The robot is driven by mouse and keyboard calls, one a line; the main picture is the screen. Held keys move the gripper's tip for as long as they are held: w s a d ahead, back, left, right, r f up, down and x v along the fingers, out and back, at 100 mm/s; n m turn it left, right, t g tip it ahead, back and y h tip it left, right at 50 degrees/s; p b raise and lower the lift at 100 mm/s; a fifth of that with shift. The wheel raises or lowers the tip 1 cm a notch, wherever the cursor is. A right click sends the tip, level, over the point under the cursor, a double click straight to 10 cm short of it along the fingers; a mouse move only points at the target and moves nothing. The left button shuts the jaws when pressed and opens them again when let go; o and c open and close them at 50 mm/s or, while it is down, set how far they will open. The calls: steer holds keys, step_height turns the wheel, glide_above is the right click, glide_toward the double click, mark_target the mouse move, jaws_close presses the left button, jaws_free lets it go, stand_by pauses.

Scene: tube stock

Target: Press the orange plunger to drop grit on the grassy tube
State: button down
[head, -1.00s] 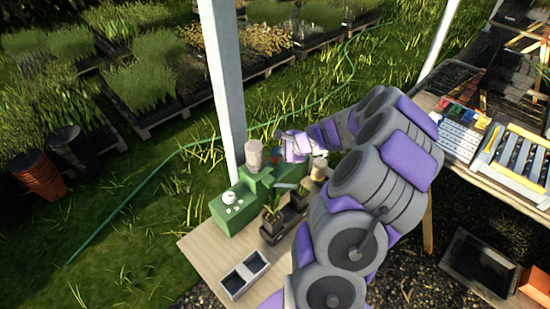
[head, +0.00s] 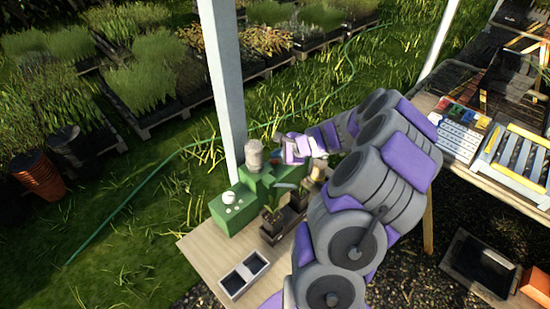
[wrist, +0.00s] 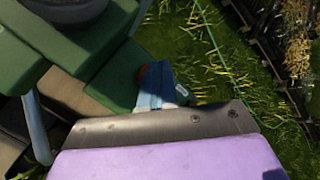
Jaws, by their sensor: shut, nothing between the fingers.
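A green machine (head: 232,214) with a pale hopper (head: 254,153) and a white knob (head: 229,197) stands on the wooden bench. A small reddish-orange part, probably the plunger (head: 275,161), shows at its back right, mostly hidden beside my gripper (head: 287,150). My gripper is shut and empty; contact with the plunger cannot be told. Dark tubes with plants (head: 272,222) stand in a holder before the machine; the grassy tube is not clear.
A grey two-compartment tray (head: 234,285) lies near the front of the bench (head: 200,246). A white post (head: 224,100) rises behind the machine. A second table (head: 455,178) with slatted trays is at the right. Grass with a green hose lies beyond.

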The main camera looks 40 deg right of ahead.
mark_target(277, 161)
stand_by(0.3)
steer(key=shift+a+r+p, duration=0.15)
steer(key=shift+r+p, duration=1)
steer(key=shift+r, duration=0.05)
step_height(277, 161, up, 5)
steer(key=p, duration=0.4)
stand_by(0.6)
